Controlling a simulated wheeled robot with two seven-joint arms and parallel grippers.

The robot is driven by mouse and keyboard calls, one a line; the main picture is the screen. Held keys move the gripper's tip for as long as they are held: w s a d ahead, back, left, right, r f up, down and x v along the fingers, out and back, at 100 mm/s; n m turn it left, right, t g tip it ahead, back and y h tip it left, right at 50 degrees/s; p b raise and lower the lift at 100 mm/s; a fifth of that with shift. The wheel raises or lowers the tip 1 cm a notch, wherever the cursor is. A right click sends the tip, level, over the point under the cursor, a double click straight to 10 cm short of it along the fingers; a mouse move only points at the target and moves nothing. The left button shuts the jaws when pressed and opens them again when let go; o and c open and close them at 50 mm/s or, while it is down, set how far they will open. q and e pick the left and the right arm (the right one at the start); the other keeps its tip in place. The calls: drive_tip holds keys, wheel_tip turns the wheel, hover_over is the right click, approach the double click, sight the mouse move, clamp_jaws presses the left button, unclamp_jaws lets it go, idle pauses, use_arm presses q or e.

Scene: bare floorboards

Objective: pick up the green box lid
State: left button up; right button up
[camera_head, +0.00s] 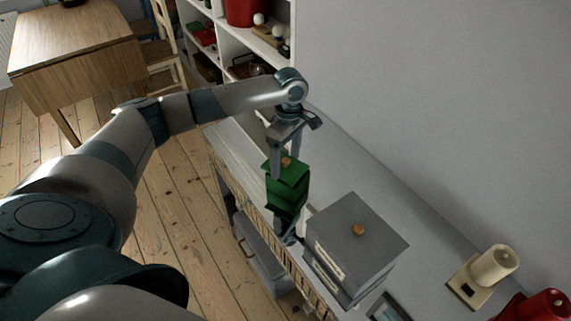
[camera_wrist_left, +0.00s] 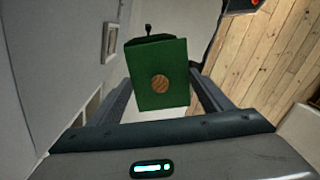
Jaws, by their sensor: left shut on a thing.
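The green box lid (camera_head: 293,173) has a round wooden knob and sits in line above the green box body (camera_head: 285,203) in the head view. I cannot tell whether there is a gap between them. My left gripper (camera_head: 284,168) reaches down from above and is shut on the lid. In the left wrist view, the lid (camera_wrist_left: 173,88) faces me with its knob, between the fingers of my left gripper (camera_wrist_left: 160,95). More green shows behind its far edge. My right gripper is not in view.
A grey box (camera_head: 375,232) with a wooden knob stands close at the right on the light shelf top (camera_head: 345,150), along the wall. A cream switch-like object (camera_head: 490,265) and a red one (camera_head: 545,305) are farther right. A wooden table (camera_head: 75,40) stands back left.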

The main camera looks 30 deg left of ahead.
use_arm(q)
wheel_tip(320, 180, up, 3)
drive_tip(key=shift+w+f+b, duration=0.1)
drive_tip(key=shift+f+b, duration=0.1)
drive_tip(key=shift+b, duration=0.3)
drive_tip(key=d+r+b, duration=0.1)
drive_tip(key=d+r, duration=0.2)
drive_tip(key=d, duration=0.3)
drive_tip(key=s+d+r+b, duration=0.1)
drive_tip(key=d+r, duration=0.3)
drive_tip(key=d, duration=0.1)
drive_tip(key=shift+d, duration=0.35)
drive_tip(key=t+p, duration=0.1)
drive_tip(key=p, duration=1.3)
hover_over(288, 160)
drive_tip(key=shift+h, duration=0.3)
drive_tip(key=f, duration=0.4)
drive_tip(key=shift+w+d, duration=0.1)
drive_tip(key=shift+d, duration=0.2)
drive_tip(key=shift+a+f, duration=0.45)
drive_tip(key=shift+a, duration=0.05)
